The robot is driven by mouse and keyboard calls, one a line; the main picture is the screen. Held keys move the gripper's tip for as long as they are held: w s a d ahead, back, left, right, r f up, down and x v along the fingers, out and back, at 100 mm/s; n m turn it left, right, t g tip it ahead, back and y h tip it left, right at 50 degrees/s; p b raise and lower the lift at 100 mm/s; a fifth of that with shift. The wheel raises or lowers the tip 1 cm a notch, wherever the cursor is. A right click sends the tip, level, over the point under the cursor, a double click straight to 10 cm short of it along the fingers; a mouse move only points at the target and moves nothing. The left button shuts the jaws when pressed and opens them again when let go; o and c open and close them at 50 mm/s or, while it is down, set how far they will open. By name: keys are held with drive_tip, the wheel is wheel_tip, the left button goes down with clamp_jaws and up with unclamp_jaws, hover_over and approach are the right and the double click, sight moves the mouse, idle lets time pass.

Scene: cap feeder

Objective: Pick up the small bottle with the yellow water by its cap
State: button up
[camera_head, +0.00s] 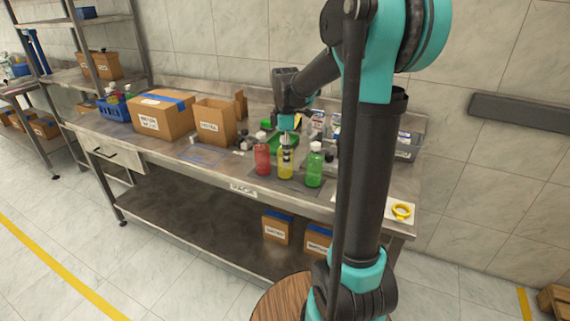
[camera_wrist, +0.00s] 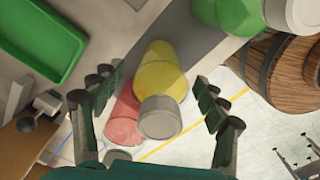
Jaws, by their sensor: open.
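The yellow bottle (camera_head: 285,168) stands upright on a dark mat (camera_head: 298,187) near the bench's front edge, between a red bottle (camera_head: 262,160) and a green bottle (camera_head: 314,170). My gripper (camera_head: 286,147) is above the yellow bottle, pointing down. In the wrist view, the yellow bottle (camera_wrist: 160,75) with its grey cap (camera_wrist: 159,117) lies between the open fingers of my gripper (camera_wrist: 160,110). Both fingers look apart from the cap.
A green tray (camera_wrist: 40,38) lies behind the bottles. Cardboard boxes (camera_head: 163,115) stand on the bench to the left. A grey bin (camera_head: 408,148) is at the back right. A yellow ring (camera_head: 402,211) rests on a white plate at the right end.

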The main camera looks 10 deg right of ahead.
drive_tip(key=c, duration=1.5)
drive_tip(key=shift+r, duration=0.15)
